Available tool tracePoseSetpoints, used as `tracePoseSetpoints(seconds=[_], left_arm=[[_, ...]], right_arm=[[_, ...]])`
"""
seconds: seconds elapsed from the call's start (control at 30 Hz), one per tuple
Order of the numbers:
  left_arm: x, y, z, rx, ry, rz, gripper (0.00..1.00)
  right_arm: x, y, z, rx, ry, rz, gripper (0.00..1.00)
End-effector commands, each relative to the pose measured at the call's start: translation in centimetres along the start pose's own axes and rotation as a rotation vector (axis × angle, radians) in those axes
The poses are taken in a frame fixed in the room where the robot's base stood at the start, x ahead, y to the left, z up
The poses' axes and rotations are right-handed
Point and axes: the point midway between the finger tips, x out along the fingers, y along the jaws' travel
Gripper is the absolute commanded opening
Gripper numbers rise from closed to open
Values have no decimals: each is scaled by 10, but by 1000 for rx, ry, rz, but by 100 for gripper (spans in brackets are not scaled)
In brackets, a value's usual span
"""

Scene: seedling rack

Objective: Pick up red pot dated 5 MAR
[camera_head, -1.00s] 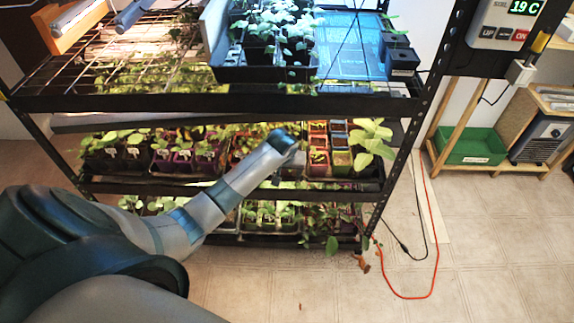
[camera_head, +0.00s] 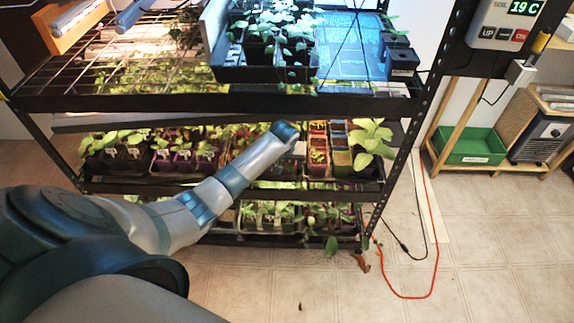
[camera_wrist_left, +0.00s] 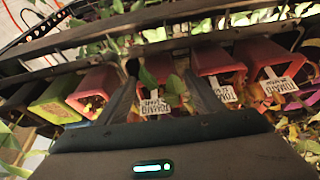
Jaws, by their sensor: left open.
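In the left wrist view a red pot (camera_wrist_left: 158,72) with a seedling and a white tomato label (camera_wrist_left: 154,106) sits between the fingers of my left gripper (camera_wrist_left: 162,80). The fingers are open, one on each side of it; I cannot tell whether they touch it. The label's date is too small to read surely. More red pots stand to the right (camera_wrist_left: 214,61) and to the left (camera_wrist_left: 92,88), some with similar labels. In the head view my left wrist (camera_head: 285,132) reaches the middle shelf beside small red pots (camera_head: 318,158); its fingers are mostly hidden there. My right gripper is not in view.
A green pot (camera_wrist_left: 56,102) stands left in the wrist view. The upper shelf edge (camera_head: 210,104) lies just above my arm. The rack's right post (camera_head: 408,150) and leafy plants (camera_head: 371,140) flank the pots. A green bin (camera_head: 472,146) stands apart at right.

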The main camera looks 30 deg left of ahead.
Motion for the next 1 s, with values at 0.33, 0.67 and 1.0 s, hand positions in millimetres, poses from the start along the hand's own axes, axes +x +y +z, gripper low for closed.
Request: tracePoseSetpoints(seconds=[0.33,0.67,1.0], left_arm=[[0,0,0,0,1,0,25],[-7,1,-4,-1,3,2,25],[-15,1,6,2,120,1,25]], right_arm=[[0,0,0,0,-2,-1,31],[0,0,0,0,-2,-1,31],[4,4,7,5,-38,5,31]])
